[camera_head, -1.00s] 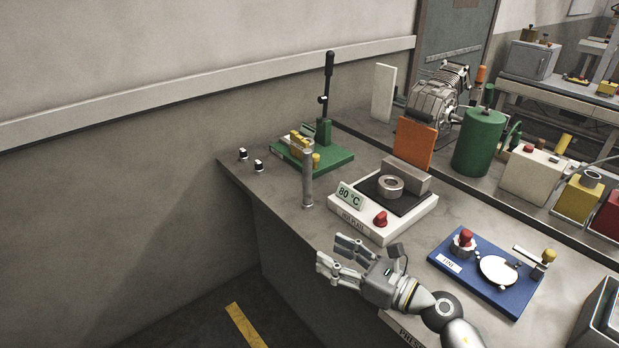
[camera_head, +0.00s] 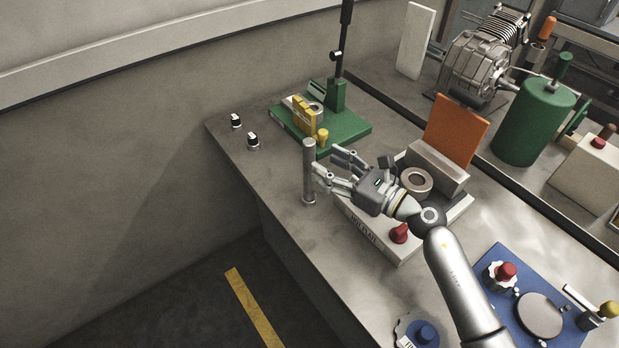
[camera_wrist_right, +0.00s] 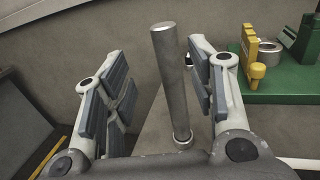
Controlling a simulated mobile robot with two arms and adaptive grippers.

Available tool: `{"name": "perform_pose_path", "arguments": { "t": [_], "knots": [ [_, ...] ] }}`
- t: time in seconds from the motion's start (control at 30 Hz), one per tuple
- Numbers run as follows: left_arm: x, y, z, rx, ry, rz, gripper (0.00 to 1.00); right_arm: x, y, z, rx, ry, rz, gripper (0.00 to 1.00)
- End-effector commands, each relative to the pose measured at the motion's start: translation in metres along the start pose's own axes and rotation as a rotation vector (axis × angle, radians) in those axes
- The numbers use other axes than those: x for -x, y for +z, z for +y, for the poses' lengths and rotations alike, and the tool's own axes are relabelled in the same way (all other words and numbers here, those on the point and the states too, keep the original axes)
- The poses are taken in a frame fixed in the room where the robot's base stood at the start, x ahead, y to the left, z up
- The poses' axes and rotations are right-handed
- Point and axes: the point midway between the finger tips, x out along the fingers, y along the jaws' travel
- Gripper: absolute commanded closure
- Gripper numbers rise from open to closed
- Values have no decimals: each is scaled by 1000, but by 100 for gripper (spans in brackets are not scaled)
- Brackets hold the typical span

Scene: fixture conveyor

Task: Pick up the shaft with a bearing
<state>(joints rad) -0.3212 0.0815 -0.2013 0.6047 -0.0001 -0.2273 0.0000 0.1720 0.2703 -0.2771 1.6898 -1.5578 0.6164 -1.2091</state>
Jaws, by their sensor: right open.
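The grey metal shaft (camera_head: 309,172) stands upright near the left edge of the bench, with a small ring around its foot. My right gripper (camera_head: 331,166) is open just to its right, with its fingers pointing at it. In the right wrist view the shaft (camera_wrist_right: 170,80) rises between the two spread finger pads, with gaps at both sides; I cannot tell how deep between them it is. A thick metal ring, like a bearing (camera_head: 416,181), lies on the hot plate behind the gripper. My left gripper is not in view.
The white hot plate (camera_head: 380,243) with a red knob (camera_head: 399,232) lies under my right wrist. A green press (camera_head: 352,130) with yellow blocks stands behind the shaft. Two small knobs (camera_head: 253,140) are at the left edge. A blue fixture (camera_head: 497,252) is at lower right.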

Motion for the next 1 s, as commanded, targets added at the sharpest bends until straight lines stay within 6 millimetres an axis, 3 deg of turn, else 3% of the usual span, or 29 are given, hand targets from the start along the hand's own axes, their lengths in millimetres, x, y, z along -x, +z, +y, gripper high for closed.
{"name": "perform_pose_path", "arguments": {
  "t": [0.07,0.13,0.33,0.47,0.63,0.9,1.0],
  "knots": [
    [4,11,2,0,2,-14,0,-9,2,0,-1,0,0,49],
    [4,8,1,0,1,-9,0,-13,1,0,0,0,0,49],
    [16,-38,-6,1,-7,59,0,-31,6,0,-3,1,-2,49],
    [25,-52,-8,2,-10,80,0,-48,7,-1,-3,2,-2,49],
    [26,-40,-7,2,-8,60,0,-63,4,-2,-1,0,0,49],
    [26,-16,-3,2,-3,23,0,-65,3,-2,1,0,1,49],
    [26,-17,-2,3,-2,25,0,-65,3,-2,1,0,1,59]
  ]
}}
